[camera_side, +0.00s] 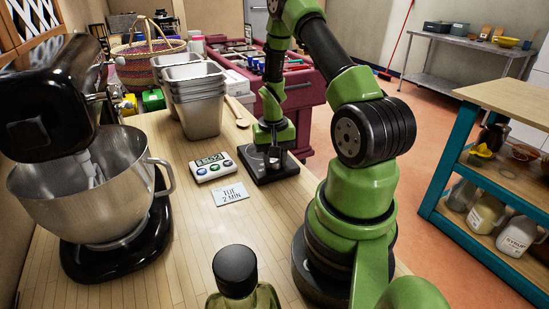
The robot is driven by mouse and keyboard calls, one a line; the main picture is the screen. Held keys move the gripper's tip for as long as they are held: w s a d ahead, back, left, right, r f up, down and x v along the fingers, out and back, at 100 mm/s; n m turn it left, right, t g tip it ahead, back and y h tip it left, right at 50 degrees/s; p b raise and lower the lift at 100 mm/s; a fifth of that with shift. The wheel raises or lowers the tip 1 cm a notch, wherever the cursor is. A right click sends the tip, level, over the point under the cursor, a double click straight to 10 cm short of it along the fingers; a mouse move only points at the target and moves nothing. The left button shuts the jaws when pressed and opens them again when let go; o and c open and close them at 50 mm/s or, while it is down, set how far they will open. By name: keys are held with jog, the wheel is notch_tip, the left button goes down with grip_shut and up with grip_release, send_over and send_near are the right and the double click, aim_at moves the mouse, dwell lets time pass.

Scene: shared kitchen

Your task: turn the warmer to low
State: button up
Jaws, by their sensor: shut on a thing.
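The warmer (263,177) is a low, flat black unit on the wooden counter, in the middle of the side view. My gripper (273,158) points down over its top and is shut on a small part there, which looks like its knob. The fingers and the wrist hide most of this knob, so its pointer and any setting marks cannot be read.
A white timer (209,169) with coloured buttons and a card (231,194) reading "2 MIN" lie left of the warmer. Stacked metal pans (199,112) stand behind. A stand mixer (90,190) fills the left, and a dark-capped bottle (237,275) stands in front.

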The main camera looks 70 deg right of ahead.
aim_at(274, 160)
jog(key=m, duration=0.5)
dwell(0.5)
jog(key=o, duration=0.9)
jog(key=shift+o, duration=0.2)
notch_tip(274, 160, up, 9)
jog(key=shift+w+f, duration=0.1)
jog(key=shift+w, duration=0.05)
jog(key=shift+r, duration=0.55)
